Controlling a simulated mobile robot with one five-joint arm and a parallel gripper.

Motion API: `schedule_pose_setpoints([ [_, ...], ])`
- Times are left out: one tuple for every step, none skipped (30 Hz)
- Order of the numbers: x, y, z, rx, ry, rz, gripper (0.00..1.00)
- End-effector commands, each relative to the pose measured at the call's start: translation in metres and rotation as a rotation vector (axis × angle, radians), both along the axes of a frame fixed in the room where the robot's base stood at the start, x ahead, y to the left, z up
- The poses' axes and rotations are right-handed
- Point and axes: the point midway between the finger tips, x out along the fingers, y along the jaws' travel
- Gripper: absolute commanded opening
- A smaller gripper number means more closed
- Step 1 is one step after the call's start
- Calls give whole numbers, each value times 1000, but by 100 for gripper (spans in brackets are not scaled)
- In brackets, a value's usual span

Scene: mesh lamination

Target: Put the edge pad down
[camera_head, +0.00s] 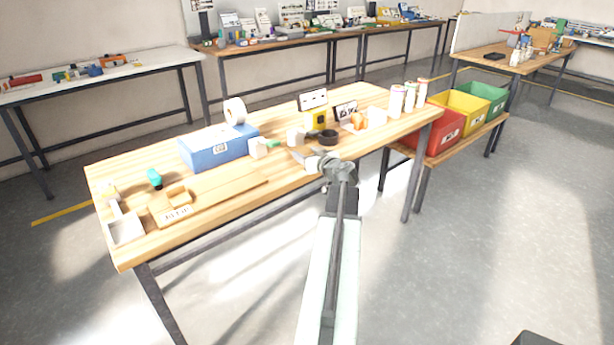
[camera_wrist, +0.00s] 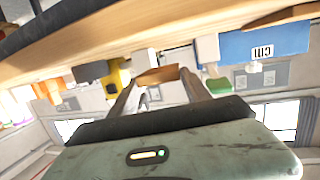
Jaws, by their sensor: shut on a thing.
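In the wrist view my gripper (camera_wrist: 158,82) is shut on a small brown-orange block, which I take to be the edge pad (camera_wrist: 157,74); it spans the space between the two fingertips. In the head view my arm reaches the front edge of the wooden workbench (camera_head: 235,188), and my own wrist hides the pad and most of the fingers. The wrist view is strongly tilted, with the bench edge (camera_wrist: 150,38) across its top. I cannot tell whether the pad touches the bench.
On the bench stand a blue box (camera_head: 218,152), a black ring (camera_head: 328,137), a yellow device (camera_head: 315,118) and white bottles (camera_head: 396,102). At the left lie a wooden board with a small block (camera_head: 179,196) and a white tray (camera_head: 126,231). A red bin (camera_head: 440,135) stands at right.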

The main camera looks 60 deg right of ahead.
Motion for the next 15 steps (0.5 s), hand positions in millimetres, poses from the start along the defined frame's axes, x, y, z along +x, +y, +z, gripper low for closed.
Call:
schedule_pose_setpoints([
  [0, 0, 1, 0, 0, 0, 18],
  [0, 0, 0, 0, 0, 0, 18],
  [0, 0, -3, 0, 0, 0, 18],
  [0, 0, -7, 0, 0, 0, 18],
  [0, 0, -12, 0, 0, 0, 18],
  [0, 0, -20, 0, 0, 0, 18],
  [0, 0, -26, 0, 0, 0, 18],
  [0, 0, -32, 0, 0, 0, 18],
  [0, 0, -39, 0, 0, 0, 18],
  [0, 0, -42, 0, 0, 0, 18],
  [0, 0, -43, 0, 0, 0, 18],
  [0, 0, -43, 0, 0, 0, 18],
  [0, 0, -41, 0, 0, 0, 18],
  [0, 0, -39, 0, 0, 0, 18],
  [0, 0, -39, 0, 0, 0, 18],
])
